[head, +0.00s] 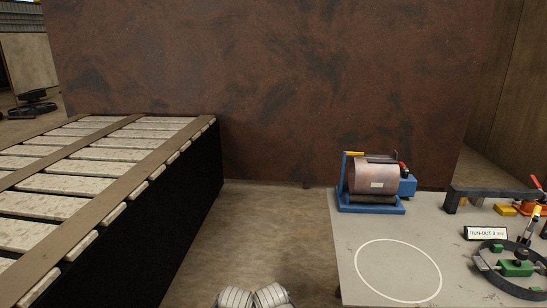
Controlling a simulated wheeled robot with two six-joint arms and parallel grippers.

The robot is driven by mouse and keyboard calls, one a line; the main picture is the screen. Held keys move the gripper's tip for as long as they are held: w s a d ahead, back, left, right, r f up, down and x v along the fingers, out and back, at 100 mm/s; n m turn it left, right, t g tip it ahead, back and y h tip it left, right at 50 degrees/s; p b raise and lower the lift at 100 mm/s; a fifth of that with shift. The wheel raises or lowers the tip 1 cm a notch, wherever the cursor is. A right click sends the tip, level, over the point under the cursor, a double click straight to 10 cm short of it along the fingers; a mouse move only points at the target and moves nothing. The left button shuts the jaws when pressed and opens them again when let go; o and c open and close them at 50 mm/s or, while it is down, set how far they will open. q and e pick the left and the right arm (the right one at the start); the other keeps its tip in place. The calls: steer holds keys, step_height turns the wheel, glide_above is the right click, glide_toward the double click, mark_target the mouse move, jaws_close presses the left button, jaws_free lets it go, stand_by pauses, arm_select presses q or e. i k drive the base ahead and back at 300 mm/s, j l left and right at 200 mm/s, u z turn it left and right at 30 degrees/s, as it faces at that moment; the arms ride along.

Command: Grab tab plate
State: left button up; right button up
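I cannot pick out the tab plate with certainty. A small pale rectangular plate (377,185) shows on the front of a brownish steel drum (372,172). The drum lies on its side in a blue stand (372,208) at the back left of the grey table (350,240). Neither gripper's fingers can be made out in the head view. Two pale ribbed parts show at the bottom edge, left of the table, with no fingers visible on them.
A white circle (398,240) marks a clear area at the table's front left. At right are a "RUN-OUT" sign (486,233), a dark ring with green clamps (515,268), a dark raised bar (490,192) and yellow blocks (505,209). A slatted bench (90,170) stands left.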

mark_target(394, 156)
steer(key=i+u, duration=0.25)
steer(key=i, duration=0.65)
steer(key=i+j+z, duration=0.1)
steer(key=i+z, duration=0.25)
steer(key=i+j+z, duration=0.15)
steer(key=i+z, duration=0.25)
steer(key=i+j+z, duration=0.1)
steer(key=z, duration=0.35)
steer(key=i+j+z, duration=0.25)
steer(key=z, duration=0.25)
steer(key=i+j+z, duration=0.2)
steer(key=z, duration=0.25)
steer(key=i+j+z, duration=0.1)
steer(key=j+z, duration=0.4)
steer(key=i+j+z, duration=0.2)
steer(key=z, duration=0.2)
steer(key=i+j+z, duration=0.1)
steer(key=j+z, duration=1.05)
steer(key=j, duration=0.15)
steer(key=i, duration=0.05)
